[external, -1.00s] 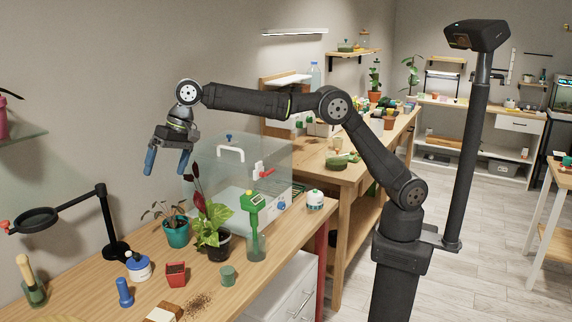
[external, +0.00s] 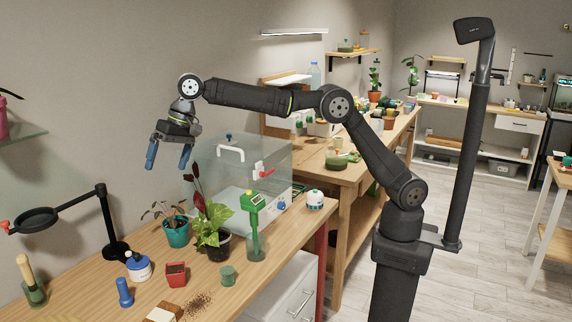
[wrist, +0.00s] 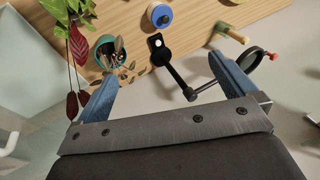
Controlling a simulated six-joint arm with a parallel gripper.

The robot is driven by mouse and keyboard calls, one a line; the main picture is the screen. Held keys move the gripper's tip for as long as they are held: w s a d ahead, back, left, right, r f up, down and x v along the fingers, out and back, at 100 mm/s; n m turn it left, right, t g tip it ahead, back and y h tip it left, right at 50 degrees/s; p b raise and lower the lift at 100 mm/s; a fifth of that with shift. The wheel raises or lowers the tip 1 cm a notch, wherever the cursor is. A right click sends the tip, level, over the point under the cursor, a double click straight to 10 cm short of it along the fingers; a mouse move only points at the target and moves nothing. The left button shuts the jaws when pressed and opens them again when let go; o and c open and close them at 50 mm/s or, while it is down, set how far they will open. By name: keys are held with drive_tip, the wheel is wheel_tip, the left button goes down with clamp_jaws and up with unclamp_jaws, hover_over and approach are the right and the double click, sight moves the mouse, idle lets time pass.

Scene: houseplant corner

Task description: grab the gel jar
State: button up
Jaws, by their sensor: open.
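I cannot tell for sure which jar is the gel jar. One white and blue jar (external: 138,268) stands on the wooden bench near the magnifier; it also shows at the top of the wrist view (wrist: 161,16). Another small white jar with a dark green and blue pattern (external: 315,201) stands at the bench's right end, beside the clear box. My gripper (external: 168,161) is open and empty, high above the bench's back edge and left of the clear box. In the wrist view my gripper (wrist: 162,68) has its two blue fingers spread wide, with nothing between them.

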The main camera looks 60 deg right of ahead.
drive_tip(key=shift+c, duration=1.1)
